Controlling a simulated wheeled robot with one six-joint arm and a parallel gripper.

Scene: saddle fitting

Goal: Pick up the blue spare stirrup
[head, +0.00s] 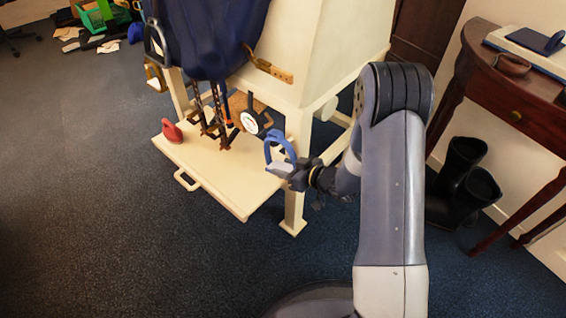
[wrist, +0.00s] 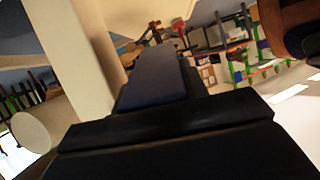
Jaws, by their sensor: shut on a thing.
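The blue spare stirrup (head: 270,148) is in my gripper (head: 284,170) in the head view. The gripper is shut on its lower part, and the blue loop stands up above the jaws. Stirrup and gripper are in front of the cream stand, to the right of its low shelf, and look raised above the floor. In the wrist view the dark gripper body (wrist: 180,135) fills the lower middle, and I cannot make out the stirrup for certain there.
The cream stand (head: 330,50) carries a dark blue cover (head: 215,35) and hanging straps. A red object (head: 172,131) sits on its pull-out shelf (head: 215,180). Black boots (head: 462,180) stand under a wooden side table (head: 510,95) at right.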

